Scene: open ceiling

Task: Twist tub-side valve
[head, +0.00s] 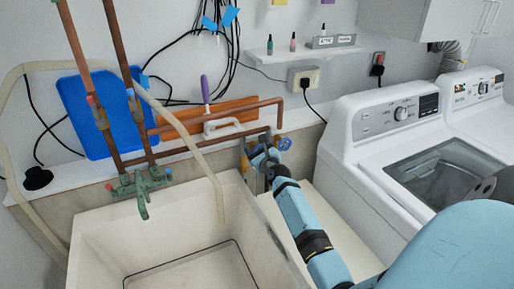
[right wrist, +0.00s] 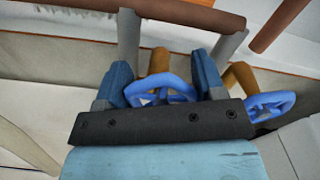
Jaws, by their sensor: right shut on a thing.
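The tub-side valve is the one nearer the sink tub (head: 95,245). Its blue round handle (right wrist: 163,84) shows between the two blue fingers of my right gripper (right wrist: 160,86) in the right wrist view, with a brass body behind it. The fingers are shut on the handle from its two sides. In the head view my right gripper (head: 262,160) reaches the pipes beside the tub's right rim and mostly hides this valve. A second blue valve handle (right wrist: 271,106) is just to the right, free of the gripper; it also shows in the head view (head: 285,144). My left gripper is out of view.
Copper pipes (head: 215,143) run along the wall behind the gripper. A washing machine (head: 365,175) stands to the right. A green faucet (head: 141,190) and a pale hose (head: 190,135) are at the tub. A shelf (head: 300,52) is above.

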